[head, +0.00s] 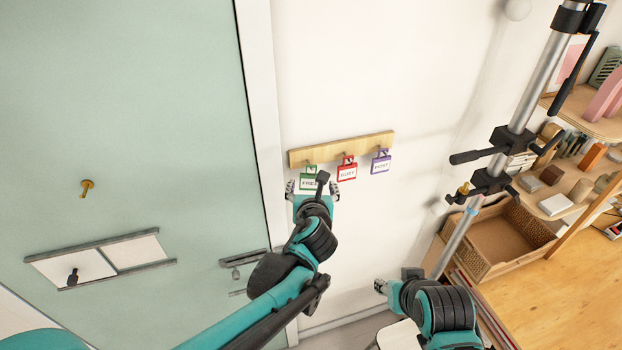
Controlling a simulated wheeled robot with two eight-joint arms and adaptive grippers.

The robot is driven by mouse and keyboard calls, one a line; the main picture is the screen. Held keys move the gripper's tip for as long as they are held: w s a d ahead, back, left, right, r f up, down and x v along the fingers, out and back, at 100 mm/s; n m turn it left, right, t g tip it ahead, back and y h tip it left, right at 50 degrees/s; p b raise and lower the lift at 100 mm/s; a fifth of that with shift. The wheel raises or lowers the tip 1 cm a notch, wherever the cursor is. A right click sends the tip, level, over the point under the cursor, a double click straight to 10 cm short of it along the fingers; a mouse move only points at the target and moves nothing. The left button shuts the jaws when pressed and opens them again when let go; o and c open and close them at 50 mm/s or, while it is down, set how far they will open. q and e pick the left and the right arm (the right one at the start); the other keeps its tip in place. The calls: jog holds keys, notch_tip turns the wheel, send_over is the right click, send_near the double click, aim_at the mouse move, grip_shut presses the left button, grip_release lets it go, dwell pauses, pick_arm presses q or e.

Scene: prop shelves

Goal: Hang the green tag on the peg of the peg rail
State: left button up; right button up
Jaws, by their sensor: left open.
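The green tag (308,181) is at the left end of the wooden peg rail (345,148) on the white wall. Its loop is at the rail's lower edge and it appears to hang from the left peg, though the peg itself is hard to make out. My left gripper (312,189) is open, with one finger on each side of the green tag and apart from its edges. The gripper's body hides the tag's lower part. My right gripper (380,286) is low, well away from the rail; its jaws are too small to judge.
A red tag (347,172) and a purple tag (380,164) hang to the right on the same rail. A green door (130,110) is at the left. A metal pole with clamps (535,80) stands at the right, before shelves and a woven basket (500,240). The wall below the tags is clear.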

aim_at(313, 178)
pick_arm(q)
jog(key=x, duration=0.7)
jog(key=shift+w+a+f, duration=0.1)
jog(key=shift+f, duration=0.05)
jog(key=c, duration=1.2)
jog(key=shift+d, duration=0.25)
jog(key=o, duration=1.2)
jog(key=shift+c, duration=0.2)
